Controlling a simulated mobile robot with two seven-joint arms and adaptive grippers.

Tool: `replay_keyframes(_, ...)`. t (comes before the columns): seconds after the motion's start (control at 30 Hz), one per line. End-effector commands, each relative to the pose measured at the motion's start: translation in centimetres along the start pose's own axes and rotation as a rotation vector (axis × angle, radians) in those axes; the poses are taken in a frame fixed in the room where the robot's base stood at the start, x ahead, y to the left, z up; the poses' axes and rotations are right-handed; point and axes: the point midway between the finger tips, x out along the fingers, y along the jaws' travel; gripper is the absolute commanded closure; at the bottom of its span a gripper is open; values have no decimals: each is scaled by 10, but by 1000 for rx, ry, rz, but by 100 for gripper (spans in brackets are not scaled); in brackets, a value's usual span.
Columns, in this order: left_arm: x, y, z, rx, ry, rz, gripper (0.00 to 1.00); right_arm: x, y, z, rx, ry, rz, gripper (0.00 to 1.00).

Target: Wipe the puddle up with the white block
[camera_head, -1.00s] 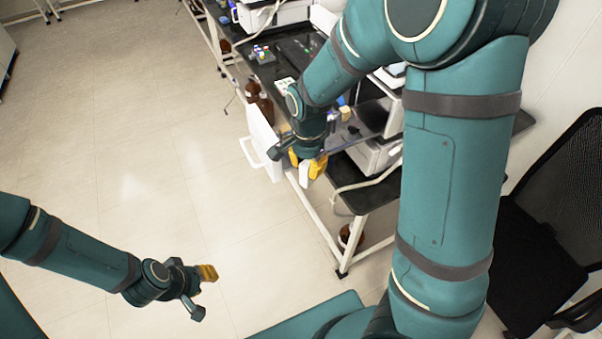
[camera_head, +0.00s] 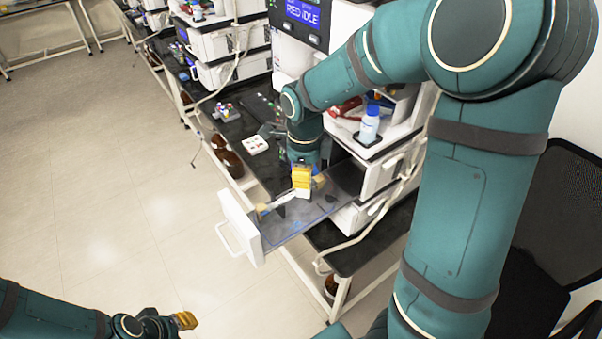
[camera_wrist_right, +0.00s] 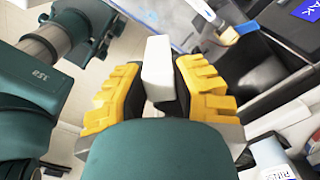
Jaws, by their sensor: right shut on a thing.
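My right gripper (camera_head: 302,178), with yellow fingertips, is shut on the white block (camera_head: 302,193). It holds the block over the open drawer (camera_head: 238,228), near its right inner end; I cannot tell whether the block touches the drawer floor. In the right wrist view the white block (camera_wrist_right: 158,68) sits between the two yellow fingers (camera_wrist_right: 160,90). Faint blue patches (camera_head: 296,227) show on the drawer's grey floor; I cannot make out a clear puddle edge. My left gripper (camera_head: 186,321) is low at the bottom left, away from the drawer, its opening unclear.
A thin tool with a tan end (camera_head: 266,207) and a small dark piece (camera_head: 330,198) lie in the drawer. A blue-capped bottle (camera_head: 370,124) stands on the equipment to the right. The floor at left is clear.

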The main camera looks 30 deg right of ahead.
Motion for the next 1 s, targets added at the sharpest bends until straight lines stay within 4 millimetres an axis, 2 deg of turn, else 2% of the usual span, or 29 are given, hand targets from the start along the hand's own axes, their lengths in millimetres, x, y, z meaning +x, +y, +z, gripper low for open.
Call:
replay_keyframes(0.37, 4, -2, 1, -1, 1, 0, 67, 35, 0, 0, -2, 1, 2, 94)
replay_keyframes(0.6, 26, -11, 4, -4, 2, -2, 67, 60, 0, 0, -3, 0, 1, 94)
replay_keyframes(1.0, 48, -18, 6, -4, 4, -6, 67, 92, 0, 0, -3, 0, 1, 94)
